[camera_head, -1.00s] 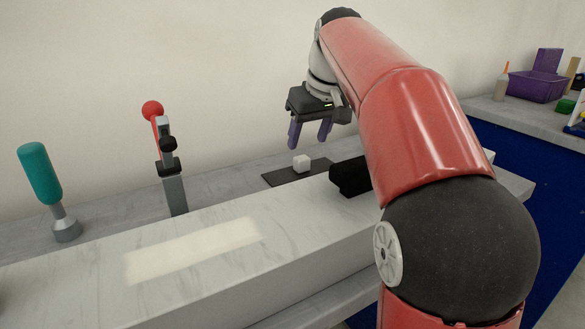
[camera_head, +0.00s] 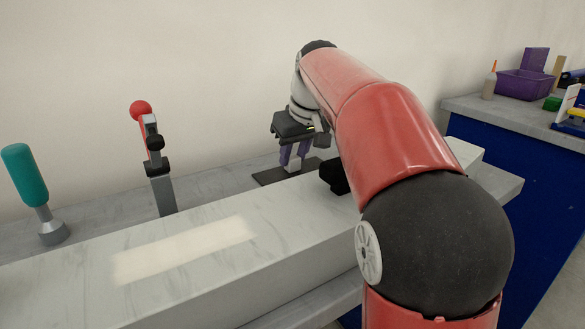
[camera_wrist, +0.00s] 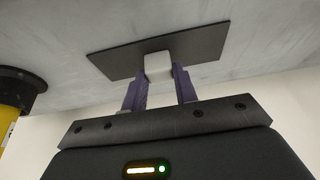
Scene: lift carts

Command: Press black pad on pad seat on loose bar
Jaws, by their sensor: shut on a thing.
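The black pad (camera_head: 268,176) is a thin dark rectangular plate lying flat on the grey counter behind the long bar. A small white block (camera_head: 293,167) stands on it like a grip. My gripper (camera_head: 294,160) is over the pad, its two purple fingers shut on the white block. The wrist view shows the block (camera_wrist: 158,70) between the fingers and the pad (camera_wrist: 205,47) beyond. The loose bar (camera_head: 210,285) seems to be the long pale marbled beam in front. A cream rectangle (camera_head: 185,250) on its top looks like the pad seat and is bare.
A black block (camera_head: 331,177) sits on the bar, partly hidden by my arm. A red-knobbed toggle clamp (camera_head: 156,160) and a teal-handled tool (camera_head: 30,185) stand at left. A purple bin (camera_head: 524,84) is on the blue bench at right. A black-and-yellow object (camera_wrist: 14,100) shows at the wrist view's left.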

